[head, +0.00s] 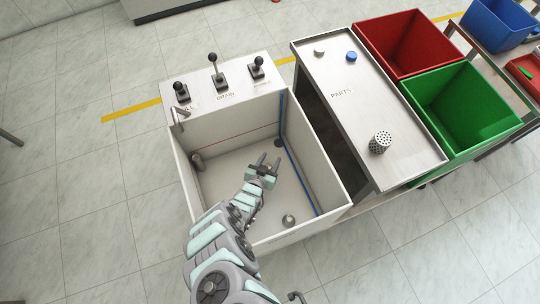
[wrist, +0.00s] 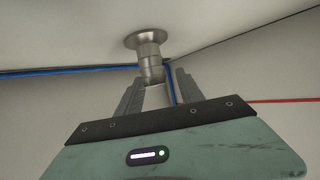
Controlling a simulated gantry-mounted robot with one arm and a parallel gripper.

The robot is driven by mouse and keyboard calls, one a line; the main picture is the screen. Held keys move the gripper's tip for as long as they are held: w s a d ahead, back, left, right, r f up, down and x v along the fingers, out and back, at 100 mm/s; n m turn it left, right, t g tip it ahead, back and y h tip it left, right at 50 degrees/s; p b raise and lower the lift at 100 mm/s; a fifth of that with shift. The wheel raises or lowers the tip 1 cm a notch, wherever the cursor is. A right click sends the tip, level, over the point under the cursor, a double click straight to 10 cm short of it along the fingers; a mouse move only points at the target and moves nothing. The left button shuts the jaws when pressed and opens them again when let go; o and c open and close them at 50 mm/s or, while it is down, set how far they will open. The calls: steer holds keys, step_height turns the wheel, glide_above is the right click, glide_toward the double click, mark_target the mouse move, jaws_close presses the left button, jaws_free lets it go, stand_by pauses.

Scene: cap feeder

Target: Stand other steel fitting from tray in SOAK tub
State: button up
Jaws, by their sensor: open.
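My gripper (head: 270,158) is open inside the white SOAK tub (head: 325,165), low near its far right corner. In the wrist view a steel fitting (wrist: 150,45) with a wide round flange stands on the tub floor, just past my open fingers (wrist: 158,88); its narrow end lies toward the gap between the fingertips. Whether it touches them I cannot tell. It shows as a small dark shape (head: 278,142) in the head view. Another small steel fitting (head: 288,220) stands on the floor near the tub's front. The steel PARTS tray (head: 345,115) stands to the right.
The tray carries a perforated steel cup (head: 380,143), a blue cap (head: 351,56) and a pale cap (head: 319,52). A small metal piece (head: 197,160) is by the tub's left wall. Levers (head: 216,70) stand behind the tub. Red (head: 408,43) and green (head: 460,100) bins stand right.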

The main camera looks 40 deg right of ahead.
steer(key=shift+r, duration=0.1)
steer(key=shift+r+p, duration=0.25)
steer(key=shift+p, duration=0.1)
steer(key=shift+p+v, duration=1.3)
steer(key=shift+v, duration=0.85)
steer(key=shift+w+d+r, duration=0.1)
steer(key=shift+d+r, duration=0.05)
steer(key=shift+r, duration=0.05)
